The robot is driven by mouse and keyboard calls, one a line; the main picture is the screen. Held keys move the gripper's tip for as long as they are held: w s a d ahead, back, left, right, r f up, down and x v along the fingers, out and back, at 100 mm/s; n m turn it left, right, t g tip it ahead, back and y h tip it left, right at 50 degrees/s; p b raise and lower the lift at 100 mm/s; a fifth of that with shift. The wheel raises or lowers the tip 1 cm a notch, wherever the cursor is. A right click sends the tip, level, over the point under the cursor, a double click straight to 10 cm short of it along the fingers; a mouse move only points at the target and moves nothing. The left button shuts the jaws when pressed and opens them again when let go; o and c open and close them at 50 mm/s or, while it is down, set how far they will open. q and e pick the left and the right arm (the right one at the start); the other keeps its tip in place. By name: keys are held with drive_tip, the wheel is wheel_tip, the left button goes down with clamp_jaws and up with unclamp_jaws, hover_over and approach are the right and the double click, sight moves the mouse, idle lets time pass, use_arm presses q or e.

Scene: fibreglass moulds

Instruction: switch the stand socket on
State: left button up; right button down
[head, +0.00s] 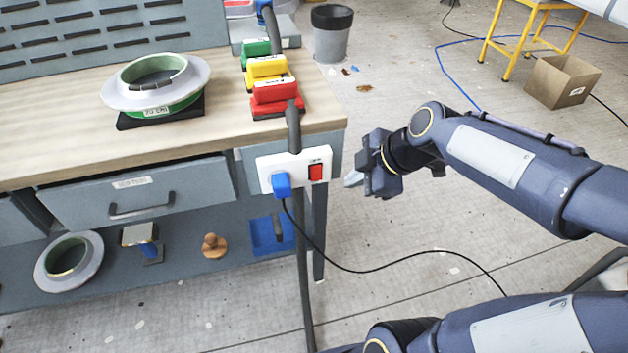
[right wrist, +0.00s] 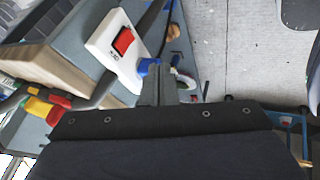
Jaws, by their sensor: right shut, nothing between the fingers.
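The stand socket (head: 266,167) is a white box on a dark upright post (head: 303,265) at the bench corner. It has a red rocker switch (head: 316,172) on its right and a blue plug (head: 281,185) on its left. I cannot tell which way the rocker is set. My right gripper (head: 353,179) is shut and empty, just right of the socket and apart from it. The right wrist view shows the socket (right wrist: 100,44), switch (right wrist: 123,41) and plug (right wrist: 144,67) beyond the shut fingers (right wrist: 158,84). My left gripper is out of view.
A black cable (head: 385,270) loops from the plug across the floor. The bench (head: 60,152) holds a ring mould (head: 190,80) and red (head: 274,91), yellow (head: 266,67) and green (head: 256,48) blocks. A cardboard box (head: 560,82) stands far right. The floor right of the post is mostly open.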

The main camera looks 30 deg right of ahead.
sight(316, 173)
drive_tip(key=shift+w+d+f+n, duration=0.45)
drive_tip(key=shift+w+n, duration=0.15)
drive_tip(key=shift+w, duration=0.1)
drive_tip(key=shift+w+a+f+b, duration=0.25)
drive_tip(key=shift+w+a+f, duration=0.05)
drive_tip(key=shift+w+f, duration=1.2)
drive_tip(key=shift+w+a+f+b, duration=0.2)
drive_tip(key=shift+w+a+f, duration=0.05)
drive_tip(key=shift+w+f, duration=1.2)
drive_tip(key=shift+w+a+f+b, duration=0.25)
drive_tip(key=shift+w+a+f, duration=0.05)
drive_tip(key=shift+w+f, duration=1.2)
drive_tip(key=shift+r, duration=0.1)
